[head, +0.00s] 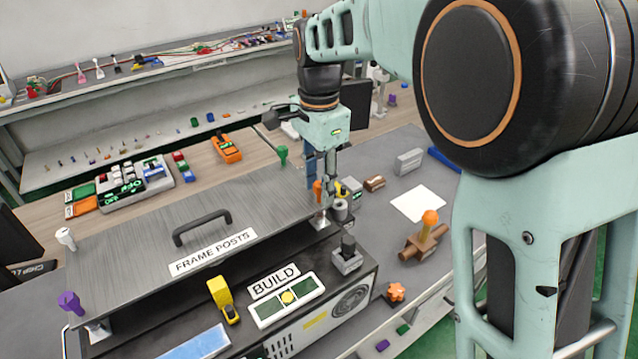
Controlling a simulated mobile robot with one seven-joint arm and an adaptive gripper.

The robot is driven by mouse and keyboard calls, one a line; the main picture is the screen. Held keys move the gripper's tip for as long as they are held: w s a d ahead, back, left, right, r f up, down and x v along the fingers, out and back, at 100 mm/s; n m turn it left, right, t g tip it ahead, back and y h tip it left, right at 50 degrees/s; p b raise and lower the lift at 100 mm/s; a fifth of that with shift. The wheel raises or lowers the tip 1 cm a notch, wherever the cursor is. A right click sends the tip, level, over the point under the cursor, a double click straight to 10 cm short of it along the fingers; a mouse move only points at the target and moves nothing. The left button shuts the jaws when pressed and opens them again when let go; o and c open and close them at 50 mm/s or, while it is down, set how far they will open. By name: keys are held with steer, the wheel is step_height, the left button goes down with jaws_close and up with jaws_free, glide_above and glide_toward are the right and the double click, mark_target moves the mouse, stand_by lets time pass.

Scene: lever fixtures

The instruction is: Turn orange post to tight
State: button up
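The orange post (318,188) stands at the right end of the grey metal plate (130,235), above a small bright metal bracket (320,222). Only part of it shows, as my gripper is right by it. My gripper (327,192) points down at that corner, its fingers overlapping the post in the picture. From this view I cannot tell whether the fingers touch the post or how far they are apart. Other posts on the plate are green (282,154) at the back, white (66,238) at the left and purple (70,301) at the front left.
A black handle (202,227) rises from the plate. A box marked BUILD (274,281) with a yellow lever (222,298) stands in front. At right are a brown fixture with an orange-tipped lever (429,220) and white paper (419,203). Small blocks sit close to my gripper's right.

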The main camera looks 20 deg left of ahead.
steer(key=shift+r, duration=0.1)
step_height(320, 180, up, 12)
stand_by(0.6)
steer(key=shift+d, duration=0.1)
